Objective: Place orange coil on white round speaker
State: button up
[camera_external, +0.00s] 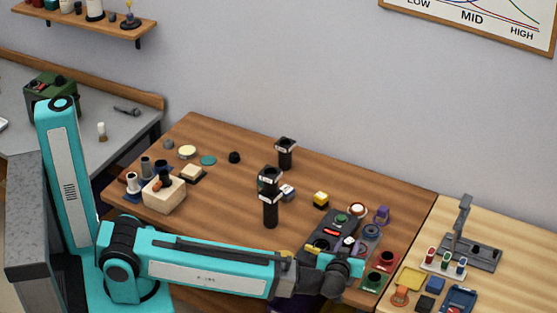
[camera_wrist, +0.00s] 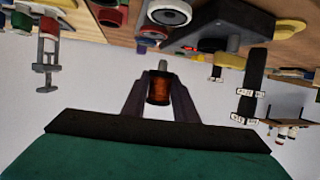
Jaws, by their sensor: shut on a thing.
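My gripper (camera_wrist: 160,84) is shut on the orange coil (camera_wrist: 159,91), a small copper-orange cylinder with a grey top, in the wrist view. In the external view my gripper (camera_external: 350,252) is low at the right, over the near part of the dark panel, and the coil cannot be made out there. The white round speaker (camera_external: 357,210) is a small pale round part with a reddish-brown middle, behind my gripper and apart from it. In the wrist view, a pale-ringed round driver (camera_wrist: 170,12) shows beyond the coil; I cannot tell if it is the same speaker.
A grey-blue round part (camera_external: 371,231) and a purple part (camera_external: 382,215) lie close to the speaker. A dark panel (camera_external: 328,228) with green and red parts lies to its left. Black posts (camera_external: 270,210) stand further left.

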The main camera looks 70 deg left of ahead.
jog(key=shift+f, duration=0.95)
jog(key=shift+f+p, duration=0.7)
jog(key=shift+f, duration=1.1)
jog(key=shift+f, duration=0.15)
jog(key=o, duration=1.1)
jog(key=shift+c, duration=0.2)
jog(key=shift+r, duration=0.25)
jog(key=b+v, duration=0.3)
jog(key=v, duration=0.9)
jog(key=shift+b, duration=0.3)
